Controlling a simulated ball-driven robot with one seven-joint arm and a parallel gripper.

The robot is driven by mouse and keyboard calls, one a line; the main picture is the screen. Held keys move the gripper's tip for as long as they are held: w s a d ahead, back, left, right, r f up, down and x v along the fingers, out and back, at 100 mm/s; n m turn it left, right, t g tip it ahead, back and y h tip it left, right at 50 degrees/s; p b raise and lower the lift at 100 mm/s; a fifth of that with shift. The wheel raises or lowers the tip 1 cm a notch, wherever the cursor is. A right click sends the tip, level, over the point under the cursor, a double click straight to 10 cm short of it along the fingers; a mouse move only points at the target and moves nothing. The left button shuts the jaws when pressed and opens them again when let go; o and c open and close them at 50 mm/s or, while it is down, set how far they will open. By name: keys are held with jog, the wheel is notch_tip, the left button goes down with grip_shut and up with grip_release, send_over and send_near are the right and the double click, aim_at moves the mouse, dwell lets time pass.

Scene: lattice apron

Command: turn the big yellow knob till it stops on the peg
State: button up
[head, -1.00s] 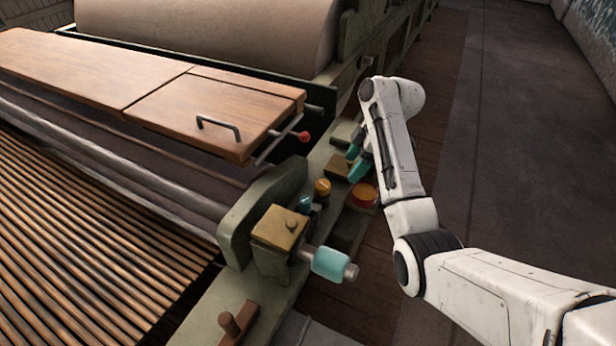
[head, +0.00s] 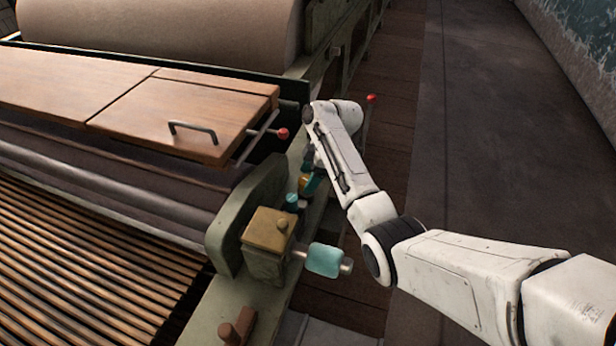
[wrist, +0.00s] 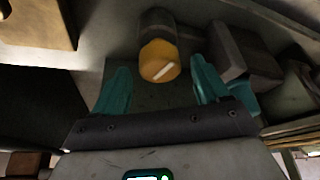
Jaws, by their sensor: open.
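The big yellow knob (wrist: 159,66) shows in the wrist view as a round yellow cap with a pale line, on the end of a dark grey cylinder. My gripper (wrist: 158,78) is open, with one teal finger on each side of the knob. Gaps show between the fingers and the knob, so I see no grip on it. In the head view the knob (head: 304,184) is small and partly covered by my gripper (head: 312,181). I cannot make out the stop peg in either view.
A teal roller handle (head: 325,260) sticks out of a brass-topped box (head: 270,230) nearer than the knob. A red-tipped lever (head: 282,133) is beside the wooden lid (head: 190,110). Another red ball (head: 371,98) stands beyond my arm. The floor at right is clear.

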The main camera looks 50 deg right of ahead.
jog(key=shift+w+a+f, duration=0.1)
jog(key=shift+f, duration=0.35)
jog(key=c, duration=1)
jog(key=shift+c, duration=0.2)
